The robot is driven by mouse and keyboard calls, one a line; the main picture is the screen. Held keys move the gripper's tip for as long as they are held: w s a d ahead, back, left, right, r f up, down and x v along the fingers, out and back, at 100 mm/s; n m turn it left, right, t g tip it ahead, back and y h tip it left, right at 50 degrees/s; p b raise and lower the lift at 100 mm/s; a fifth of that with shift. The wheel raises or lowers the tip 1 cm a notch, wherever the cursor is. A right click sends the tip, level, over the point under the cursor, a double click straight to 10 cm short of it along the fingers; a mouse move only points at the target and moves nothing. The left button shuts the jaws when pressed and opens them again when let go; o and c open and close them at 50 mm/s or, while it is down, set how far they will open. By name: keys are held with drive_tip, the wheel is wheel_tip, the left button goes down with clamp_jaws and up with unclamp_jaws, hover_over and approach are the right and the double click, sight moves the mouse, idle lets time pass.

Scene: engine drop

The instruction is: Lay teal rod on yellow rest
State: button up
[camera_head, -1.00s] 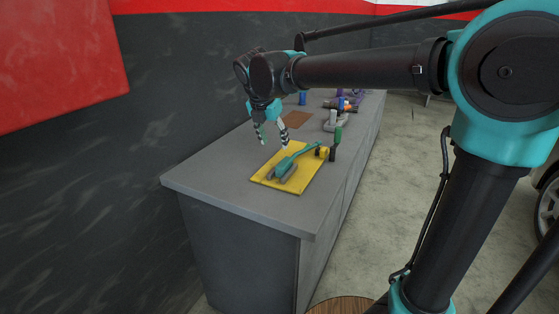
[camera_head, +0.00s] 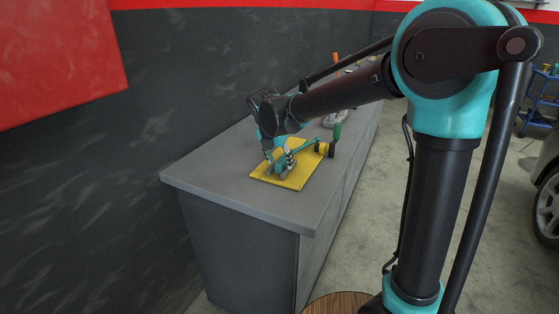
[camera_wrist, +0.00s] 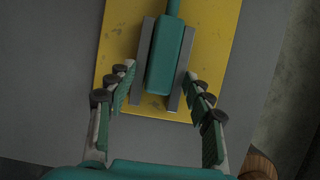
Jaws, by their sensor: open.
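The teal rod (camera_head: 306,145) lies over the yellow rest (camera_head: 306,172), its thick end toward my gripper. In the wrist view the thick teal block (camera_wrist: 166,60) sits between two grey rails on the yellow plate (camera_wrist: 215,50), and its thin shaft runs out at the top. My gripper (camera_wrist: 160,84) is open, with one finger on each side of the block's near end. Gaps show between the fingers and the block. In the head view my gripper (camera_head: 277,163) is low over the rest and partly hides the rod's thick end.
The rest is on a grey workbench (camera_head: 225,180). A grey part (camera_head: 333,119) and other items are further back, partly hidden by my arm. The bench's near left is clear.

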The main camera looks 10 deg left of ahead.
drive_tip(key=shift+c, duration=0.4)
clamp_jaws()
drive_tip(key=shift+s, duration=0.2)
drive_tip(key=shift+s+a, duration=0.15)
drive_tip(key=shift+s, duration=0.15)
drive_tip(key=shift+s+a, duration=0.25)
drive_tip(key=shift+s, duration=0.4)
idle(0.4)
drive_tip(key=shift+o, duration=0.3)
unclamp_jaws()
